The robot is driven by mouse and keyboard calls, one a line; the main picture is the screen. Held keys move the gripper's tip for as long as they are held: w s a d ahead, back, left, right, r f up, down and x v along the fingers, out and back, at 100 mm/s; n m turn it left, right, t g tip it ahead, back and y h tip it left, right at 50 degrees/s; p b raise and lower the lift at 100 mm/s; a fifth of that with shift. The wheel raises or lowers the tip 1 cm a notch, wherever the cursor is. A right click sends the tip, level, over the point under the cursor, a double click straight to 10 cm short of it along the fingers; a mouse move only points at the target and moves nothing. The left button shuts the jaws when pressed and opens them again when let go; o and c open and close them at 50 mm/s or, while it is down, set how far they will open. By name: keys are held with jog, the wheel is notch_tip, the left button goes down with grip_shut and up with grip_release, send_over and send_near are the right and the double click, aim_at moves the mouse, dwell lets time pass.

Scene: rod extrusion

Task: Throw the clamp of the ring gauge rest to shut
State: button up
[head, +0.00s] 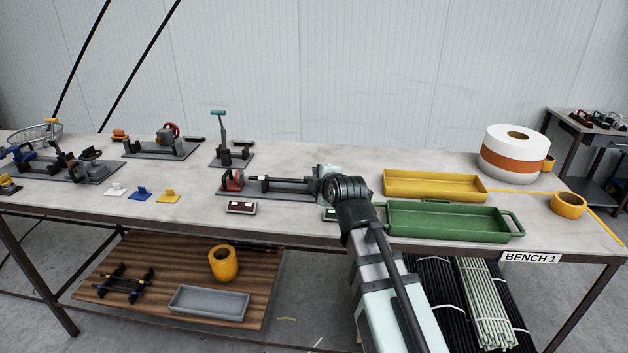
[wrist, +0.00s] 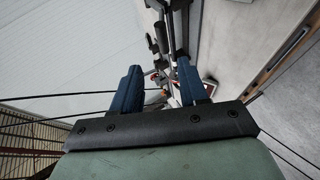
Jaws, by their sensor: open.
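A fixture on a dark base plate (head: 268,195) stands at the middle of the bench, with a red part (head: 232,181) at its left end and a dark bar along it. No label shows, so I cannot tell for certain that it is the ring gauge rest, and its clamp's position is unclear. My gripper's two blue fingers (wrist: 157,68) are apart, with nothing seen held between them. Dark fixture parts (wrist: 160,30) and small red parts show beyond the fingers. In the head view my wrist covers the fixture's right end and hides the fingers.
A small display box (head: 241,207) sits in front of the fixture. A yellow tray (head: 435,198) and a green tray (head: 450,235) lie to the right. A T-handled fixture (head: 221,130) and a red-ringed one (head: 170,133) stand behind.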

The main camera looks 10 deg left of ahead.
jog(key=shift+v, duration=0.9)
jog(key=shift+a, duration=0.1)
jog(key=s+a+f+m+g+y, duration=0.2)
jog(key=s+a+f+m+g, duration=0.2)
jog(key=a+f, duration=0.2)
jog(key=s+a+f+m+g+y, duration=0.1)
jog(key=s+a+f+m+g, duration=0.2)
jog(key=a+f+m+g, duration=0.25)
jog(key=s+d+f+m+g+h, duration=0.1)
jog(key=s+d+f+m+h, duration=0.15)
jog(key=d+f, duration=0.7)
jog(key=s+d+f+m+g+h, duration=0.1)
jog(key=s+d+f, duration=0.3)
jog(key=f, duration=1.1)
jog(key=s+d+f+m+g+h, duration=0.15)
jog(key=s+d+f, duration=0.25)
jog(key=d+f, duration=0.55)
jog(key=s+d+f+m+g+h, duration=0.1)
jog(key=s+d+f, duration=0.3)
jog(key=s, duration=0.5)
jog(key=s+d+f+m+g+h, duration=0.1)
jog(key=s+d+f+m+g, duration=0.2)
jog(key=s+f, duration=0.6)
jog(key=s+d+f+m+g+h, duration=0.1)
jog(key=s+d+f+m, duration=0.1)
jog(key=s+d+f, duration=0.4)
jog(key=s, duration=0.5)
jog(key=shift+d+f+g+h, duration=0.25)
jog(key=shift+d+g+h, duration=0.05)
jog(key=shift+d+g, duration=0.1)
